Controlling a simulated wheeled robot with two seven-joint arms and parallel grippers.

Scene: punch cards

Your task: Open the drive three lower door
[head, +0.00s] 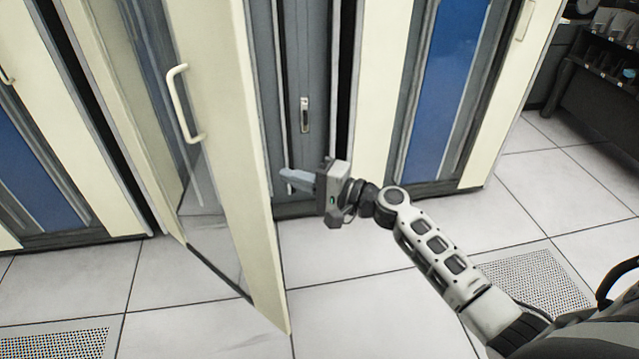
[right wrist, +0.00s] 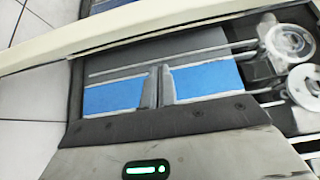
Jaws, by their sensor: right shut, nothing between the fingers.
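The open lower door (head: 250,200), a cream frame around a clear pane, stands swung outward from the middle cabinet in the head view. A cream loop handle (head: 185,105) is on its face. Its cream edge also crosses the top of the right wrist view (right wrist: 130,38). My right gripper (head: 288,180) is shut and empty, just right of the door's free edge, before the cabinet's opening. In the right wrist view its fingertips (right wrist: 156,88) are together. I cannot tell whether they touch the door. My left gripper is out of view.
A grey inner panel with a small latch (head: 304,115) is behind the gripper. A closed cabinet with a blue panel (head: 445,75) stands to the right. Tiled floor (head: 350,315) is clear in front. Reels (right wrist: 290,42) show in the right wrist view.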

